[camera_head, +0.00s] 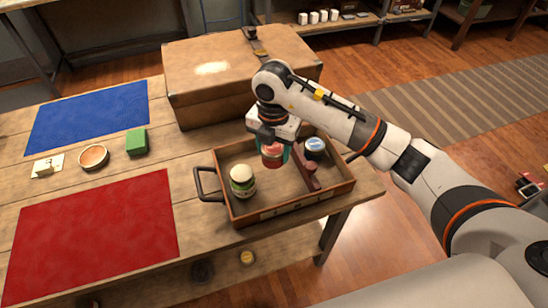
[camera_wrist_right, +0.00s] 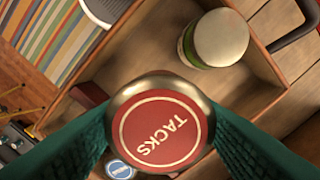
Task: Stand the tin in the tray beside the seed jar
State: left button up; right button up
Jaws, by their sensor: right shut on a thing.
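My right gripper (camera_head: 272,148) is shut on a red tin (camera_head: 272,158), held over the wooden tray (camera_head: 295,207). In the right wrist view, the tin's red lid (camera_wrist_right: 160,132) reads TACKS and sits between the green finger pads. Whether its base touches the tray floor is unclear. A jar with a cream lid and green band (camera_head: 242,181), apparently the seed jar, stands in the tray's left part; it also shows in the right wrist view (camera_wrist_right: 216,40). The tin is right of and behind this jar, apart from it. My left gripper is not in view.
A dark red-brown divider (camera_head: 304,172) and a blue-lidded container (camera_head: 315,147) are in the tray's right part. A large case (camera_head: 205,78) stands behind. A green block (camera_head: 136,142), round dish (camera_head: 93,157), blue mat (camera_head: 88,112) and red mat (camera_head: 95,235) lie left.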

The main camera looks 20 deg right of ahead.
aim_at(273, 163)
jog(key=shift+w+f+p, duration=0.2)
jog(key=shift+f+p, duration=0.1)
jog(key=shift+f, duration=0.65)
jog(key=f, duration=0.3)
jog(key=shift+s+f+p, duration=0.25)
jog(key=shift+s+p, duration=0.05)
jog(key=shift+f, duration=0.3)
notch_tip(273, 163, down, 3)
jog(key=shift+w+f+p, duration=0.1)
jog(key=shift+f+p, duration=0.05)
jog(key=shift+p, duration=0.15)
jog(key=shift+f, duration=0.15)
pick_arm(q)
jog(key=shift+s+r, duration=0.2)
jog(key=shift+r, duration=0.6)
pick_arm(e)
jog(key=shift+f, duration=0.1)
jog(key=o, duration=0.6)
jog(key=shift+f, duration=0.1)
jog(key=o, duration=0.3)
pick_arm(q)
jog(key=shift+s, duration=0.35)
pick_arm(e)
jog(key=shift+o, duration=0.5)
